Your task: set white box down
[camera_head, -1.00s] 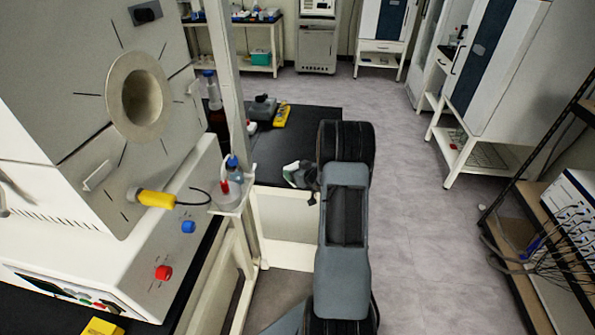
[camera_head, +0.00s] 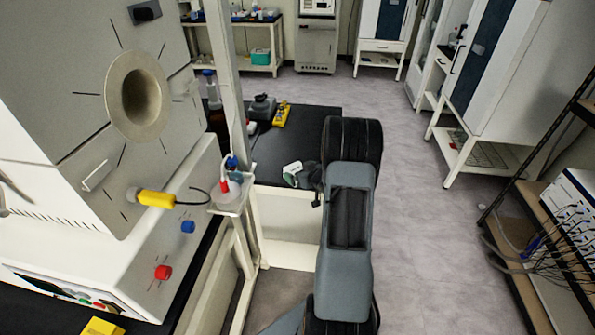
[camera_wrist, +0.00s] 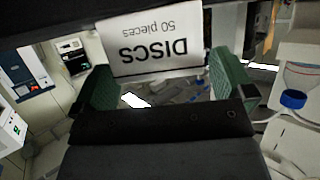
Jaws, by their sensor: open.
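The white box (camera_wrist: 150,42), printed "DISCS 50 pieces", appears upside down at the top middle of the wrist view. My gripper (camera_wrist: 166,82) has green finger pads either side of the box's lower part. The jaws are open, and I cannot tell whether either pad still touches the box. In the head view, a small white part of the box (camera_head: 293,167) shows by my gripper (camera_head: 300,176), at the black bench top (camera_head: 285,150). My arm hides much of this area, and what supports the box is unclear.
A tall pale post with a small shelf (camera_head: 230,207) carrying bottles stands left of my arm. A yellow item (camera_head: 282,115) and a dark bottle (camera_head: 262,107) are on the bench behind. The big machine (camera_head: 75,160) fills the left. Open floor (camera_head: 430,240) lies right.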

